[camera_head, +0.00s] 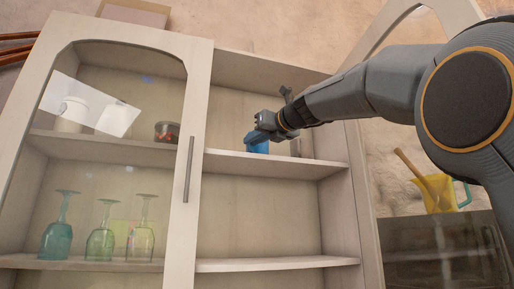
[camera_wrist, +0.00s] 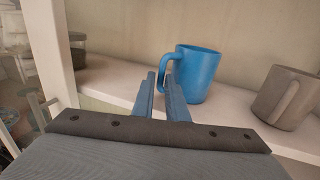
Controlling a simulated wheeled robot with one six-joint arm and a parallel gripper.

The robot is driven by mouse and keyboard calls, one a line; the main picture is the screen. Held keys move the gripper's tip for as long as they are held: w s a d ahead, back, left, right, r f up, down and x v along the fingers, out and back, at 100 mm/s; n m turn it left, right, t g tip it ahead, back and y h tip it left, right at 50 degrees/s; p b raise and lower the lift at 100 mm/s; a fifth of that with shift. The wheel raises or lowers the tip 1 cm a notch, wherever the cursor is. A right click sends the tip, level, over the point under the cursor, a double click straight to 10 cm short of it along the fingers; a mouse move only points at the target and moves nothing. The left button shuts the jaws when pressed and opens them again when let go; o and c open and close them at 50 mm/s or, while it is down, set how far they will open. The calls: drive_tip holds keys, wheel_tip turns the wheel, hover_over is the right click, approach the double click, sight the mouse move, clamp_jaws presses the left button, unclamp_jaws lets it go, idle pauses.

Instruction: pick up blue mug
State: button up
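The blue mug (camera_wrist: 205,76) stands upright on the upper open shelf in the wrist view, its handle turned left toward my gripper. My gripper (camera_wrist: 160,76) has its two blue-grey fingers close together, one on each side of the handle's outer strip. It appears shut on the handle; the exact contact is hard to see. In the head view my gripper (camera_head: 262,134) reaches into the upper right compartment, and it partly covers the blue mug (camera_head: 258,147).
A grey mug (camera_wrist: 286,97) stands right of the blue one on the same shelf (camera_wrist: 118,83). A cabinet door (camera_head: 200,110) with a handle is at the left, with glasses (camera_head: 101,243) and a dark jar (camera_head: 167,132) behind it. The lower right shelf (camera_head: 270,264) is empty.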

sight(249, 147)
drive_tip(key=shift+p+x, duration=0.55)
drive_tip(key=shift+x, duration=1.05)
drive_tip(key=shift+d, duration=0.1)
clamp_jaws()
wheel_tip(249, 147, up, 10)
drive_tip(key=p, duration=0.4)
